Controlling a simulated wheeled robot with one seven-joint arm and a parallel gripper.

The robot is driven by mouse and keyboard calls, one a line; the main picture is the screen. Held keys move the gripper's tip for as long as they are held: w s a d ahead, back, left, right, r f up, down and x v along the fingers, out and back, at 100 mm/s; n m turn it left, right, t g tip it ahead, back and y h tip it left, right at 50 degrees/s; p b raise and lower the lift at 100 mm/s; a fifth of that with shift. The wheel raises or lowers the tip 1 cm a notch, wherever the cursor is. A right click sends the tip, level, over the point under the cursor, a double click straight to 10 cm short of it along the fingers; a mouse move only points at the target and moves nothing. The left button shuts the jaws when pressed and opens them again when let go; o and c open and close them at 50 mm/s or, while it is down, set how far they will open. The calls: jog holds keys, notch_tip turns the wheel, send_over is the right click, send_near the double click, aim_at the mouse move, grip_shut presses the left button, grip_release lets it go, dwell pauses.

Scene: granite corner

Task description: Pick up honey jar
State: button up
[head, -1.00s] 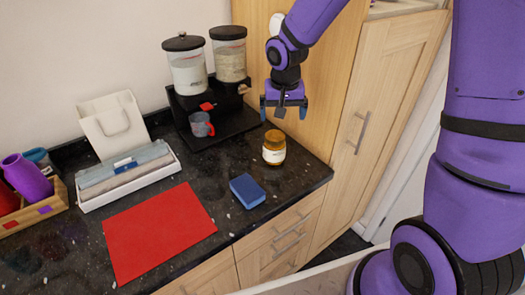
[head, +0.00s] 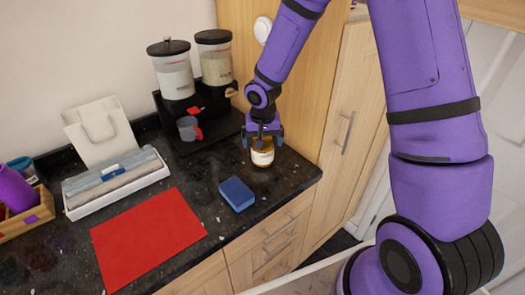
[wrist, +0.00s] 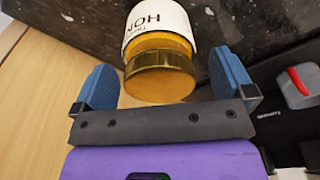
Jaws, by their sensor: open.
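The honey jar (head: 262,156) stands upright on the dark granite counter, with a gold lid and a white label. In the wrist view the jar (wrist: 160,45) shows its lid between my two blue fingers, with part of its label lettering readable. My gripper (head: 263,138) is directly above the jar, pointing down, with a finger on either side of the lid. In the wrist view my gripper (wrist: 160,85) is open, with gaps between the lid and both fingers. In the head view the gripper hides the jar's top.
A blue sponge (head: 237,194) and a red mat (head: 147,238) lie in front and left of the jar. A grey mug with a red handle (head: 188,128) stands on the black dispenser stand (head: 213,137). A wooden cabinet panel (head: 300,85) rises close behind the jar.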

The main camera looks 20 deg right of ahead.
jog(key=shift+w+f, duration=0.15)
jog(key=shift+f, duration=1)
jog(key=c, duration=1.2)
jog(key=shift+r, duration=0.15)
jog(key=shift+c, duration=0.2)
